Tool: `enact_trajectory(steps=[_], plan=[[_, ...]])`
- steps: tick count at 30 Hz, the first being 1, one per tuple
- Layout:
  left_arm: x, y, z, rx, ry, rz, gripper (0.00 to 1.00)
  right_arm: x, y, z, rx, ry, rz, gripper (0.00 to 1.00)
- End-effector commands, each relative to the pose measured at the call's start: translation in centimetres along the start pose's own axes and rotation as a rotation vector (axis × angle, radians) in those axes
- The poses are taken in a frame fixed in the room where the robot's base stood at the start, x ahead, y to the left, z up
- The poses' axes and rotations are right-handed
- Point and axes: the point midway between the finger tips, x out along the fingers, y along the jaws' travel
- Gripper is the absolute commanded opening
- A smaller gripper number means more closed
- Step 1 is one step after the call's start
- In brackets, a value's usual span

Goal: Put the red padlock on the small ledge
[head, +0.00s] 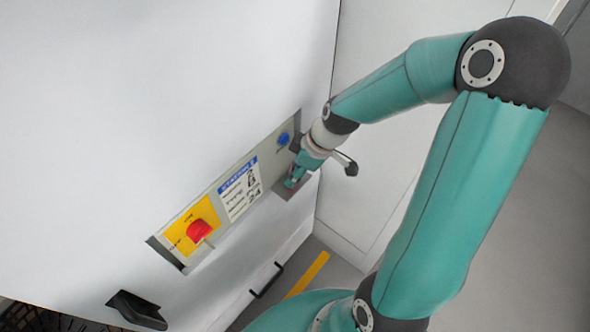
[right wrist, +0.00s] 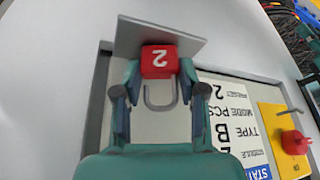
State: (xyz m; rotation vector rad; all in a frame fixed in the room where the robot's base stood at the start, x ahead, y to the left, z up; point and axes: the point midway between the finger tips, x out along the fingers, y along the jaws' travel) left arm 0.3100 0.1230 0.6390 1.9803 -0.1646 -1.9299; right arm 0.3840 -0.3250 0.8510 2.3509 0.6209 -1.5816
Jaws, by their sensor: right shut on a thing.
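The red padlock (right wrist: 159,61), marked with a white 2, sits between the fingertips of my right gripper (right wrist: 158,78) in the right wrist view. The gripper is shut on its body, and the open-looking grey shackle (right wrist: 160,105) points back toward the palm. The small grey ledge (right wrist: 190,42) lies behind the padlock, which overlaps it in this view; I cannot tell whether they touch. In the head view my right gripper (head: 292,180) is at the ledge (head: 303,189), at the panel's right end. The padlock is hidden there. My left gripper is not in view.
The station panel (head: 211,212) carries a blue button (head: 283,138), a label card (head: 240,190) and a red knob (head: 199,230) on a yellow plate. A black bracket (head: 137,310) juts out lower left. A black drawer handle (head: 266,281) is below the panel.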

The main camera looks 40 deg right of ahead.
Motion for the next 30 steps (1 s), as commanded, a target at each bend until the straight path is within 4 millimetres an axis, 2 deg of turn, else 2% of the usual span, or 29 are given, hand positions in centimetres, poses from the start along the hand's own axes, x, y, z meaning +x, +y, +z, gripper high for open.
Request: enact_trajectory(steps=[3, 4, 8, 20, 25, 30], plan=[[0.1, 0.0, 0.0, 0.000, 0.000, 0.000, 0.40, 0.0, 0.0, 0.0, 0.000, 0.000, 0.000, 0.05], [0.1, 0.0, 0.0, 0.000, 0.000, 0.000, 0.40, 0.1, 0.0, 0.0, 0.000, 0.000, 0.000, 0.42], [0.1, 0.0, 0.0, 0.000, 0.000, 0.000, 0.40, 0.0, 0.0, 0.0, 0.000, 0.000, 0.000, 0.64], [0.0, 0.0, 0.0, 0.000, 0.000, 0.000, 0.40, -0.4, 0.0, 0.0, 0.000, 0.000, 0.001, 0.66], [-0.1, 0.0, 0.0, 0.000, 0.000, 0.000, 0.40, -2.3, 0.2, -0.1, -0.001, 0.003, 0.005, 0.66], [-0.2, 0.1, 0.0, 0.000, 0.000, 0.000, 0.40, -5.6, 0.1, 0.0, 0.001, 0.003, 0.006, 0.66]])
